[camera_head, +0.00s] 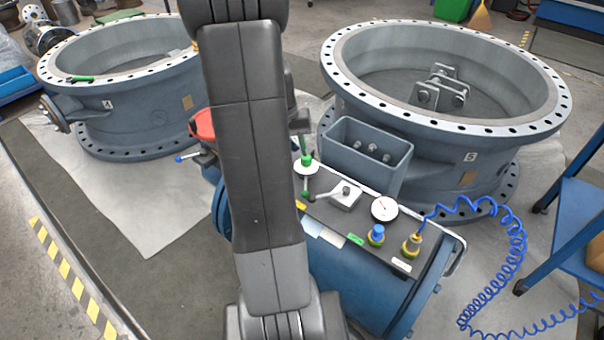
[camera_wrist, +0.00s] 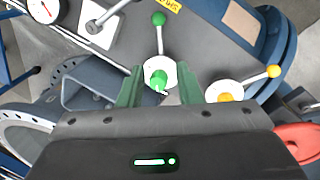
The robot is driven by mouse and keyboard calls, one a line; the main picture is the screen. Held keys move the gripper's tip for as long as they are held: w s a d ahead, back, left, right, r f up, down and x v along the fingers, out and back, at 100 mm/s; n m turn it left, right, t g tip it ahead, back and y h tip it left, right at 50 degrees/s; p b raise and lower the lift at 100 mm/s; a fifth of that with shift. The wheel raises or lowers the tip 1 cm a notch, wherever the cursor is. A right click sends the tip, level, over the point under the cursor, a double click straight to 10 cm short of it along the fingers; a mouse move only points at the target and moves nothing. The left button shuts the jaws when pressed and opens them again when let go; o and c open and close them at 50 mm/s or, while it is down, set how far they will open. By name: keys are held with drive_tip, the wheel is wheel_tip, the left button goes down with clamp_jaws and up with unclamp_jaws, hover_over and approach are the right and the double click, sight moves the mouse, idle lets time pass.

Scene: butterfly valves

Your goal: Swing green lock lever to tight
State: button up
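The green lock lever (camera_wrist: 160,38) runs from a white round hub with a green cap (camera_wrist: 158,74) up to a green ball in the wrist view. In the head view the lever (camera_head: 305,183) points toward the near side of the panel, its hub just beyond. My gripper (camera_wrist: 160,73) is open, with one green finger on each side of the hub. The lever's ball end lies beyond the fingertips. Whether a finger touches the hub or cap, I cannot tell. In the head view my arm hides most of the gripper.
Beside it are a yellow-ball lever (camera_wrist: 251,80), a grey lever (camera_head: 346,195), a gauge (camera_head: 384,208) and a blue knob (camera_head: 376,234). A red part (camera_wrist: 300,140) lies right in the wrist view. An open grey box (camera_head: 368,155) stands behind the panel. A blue coiled hose (camera_head: 516,240) hangs right.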

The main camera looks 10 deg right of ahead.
sight(305, 185)
drive_tip(key=f+b, duration=0.1)
drive_tip(key=f, duration=0.3)
drive_tip(key=d+f+b, duration=0.1)
drive_tip(key=f, duration=0.3)
drive_tip(key=d+f+b, duration=0.1)
drive_tip(key=f, duration=0.3)
drive_tip(key=shift+s+d, duration=0.2)
drive_tip(key=shift+s, duration=0.05)
clamp_jaws()
